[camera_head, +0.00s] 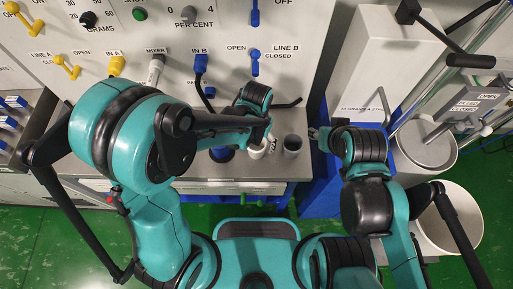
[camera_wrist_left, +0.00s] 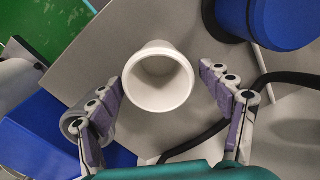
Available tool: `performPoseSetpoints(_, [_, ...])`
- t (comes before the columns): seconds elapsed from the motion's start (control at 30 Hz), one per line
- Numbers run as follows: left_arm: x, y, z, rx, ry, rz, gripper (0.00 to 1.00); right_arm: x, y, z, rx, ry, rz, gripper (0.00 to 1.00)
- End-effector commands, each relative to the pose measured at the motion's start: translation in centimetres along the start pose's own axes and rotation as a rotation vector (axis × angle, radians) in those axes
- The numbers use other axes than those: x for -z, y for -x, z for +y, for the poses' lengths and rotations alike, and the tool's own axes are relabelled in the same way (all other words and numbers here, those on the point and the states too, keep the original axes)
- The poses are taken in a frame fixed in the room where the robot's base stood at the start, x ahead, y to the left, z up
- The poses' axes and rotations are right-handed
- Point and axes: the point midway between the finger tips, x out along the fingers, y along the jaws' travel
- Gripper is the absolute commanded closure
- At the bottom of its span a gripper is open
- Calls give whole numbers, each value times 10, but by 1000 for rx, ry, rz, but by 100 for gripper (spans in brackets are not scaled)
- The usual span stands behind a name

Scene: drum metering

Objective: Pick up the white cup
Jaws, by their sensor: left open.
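The white cup (camera_wrist_left: 158,78) stands upright on the grey worktop, its mouth facing the left wrist camera. It also shows in the head view (camera_head: 257,151), partly hidden by my left arm. My left gripper (camera_wrist_left: 160,82) is open, with one finger on each side of the cup. I see a gap on both sides, so neither finger appears to touch it. My right gripper (camera_head: 319,134) is at the right of the worktop, away from the cup; its fingers are too small to read.
A grey cup (camera_head: 292,146) stands close to the right of the white cup. A blue container (camera_head: 222,154) stands to its left. A black hose (camera_wrist_left: 190,144) lies near the cup. A control panel with yellow and blue valve handles rises behind. White bins (camera_head: 459,216) stand at right.

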Motion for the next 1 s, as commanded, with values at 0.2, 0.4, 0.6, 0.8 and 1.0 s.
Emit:
performPoseSetpoints(0.2, [-3, -31, 1, 1, 1, 1, 21, -9, -13, 0, 0, 0, 0, 60])
performPoseSetpoints(0.4, [-3, -32, 1, 1, 1, 2, 21, -9, -12, 0, 0, 0, 0, 60])
performPoseSetpoints(0.6, [-3, -32, 0, 1, 1, 2, 55, -9, -12, 0, 0, 0, 0, 60])
performPoseSetpoints(0.8, [-3, -32, 0, 1, 1, 2, 77, -9, -12, 0, 0, 0, 0, 60])
performPoseSetpoints(1.0, [-3, -31, 1, 1, 1, 2, 77, -8, -12, 0, 0, 0, 0, 60])
